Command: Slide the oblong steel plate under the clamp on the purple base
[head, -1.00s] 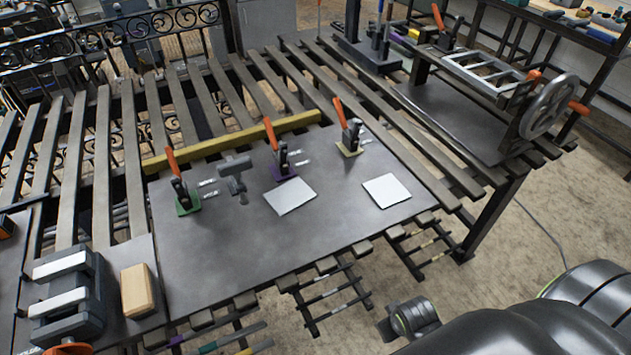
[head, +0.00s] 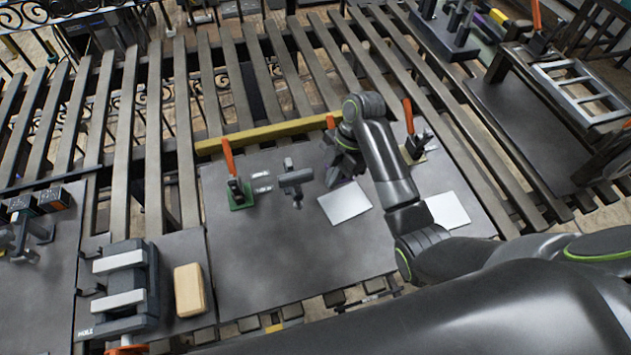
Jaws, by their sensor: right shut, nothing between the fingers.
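Two pale steel plates lie flat on the dark grey table top: one left (head: 345,203), just in front of the purple-base clamp, and one right (head: 447,210), partly behind my right arm. The left one looks slightly longer; I cannot tell surely which is oblong. The purple-base clamp shows only its orange handle (head: 330,122) and a bit of purple; my right gripper (head: 338,176) covers the rest. That gripper is shut and empty, pointing down over the clamp; whether it touches is hidden. My left gripper is not in view.
A green-base clamp (head: 238,195) with raised orange handle stands left, a grey T-shaped thing (head: 295,178) beside it. Another orange-handled clamp (head: 415,145) stands right of my wrist. A yellow bar (head: 260,132) runs along the back. A vise and wooden block (head: 189,290) sit front left.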

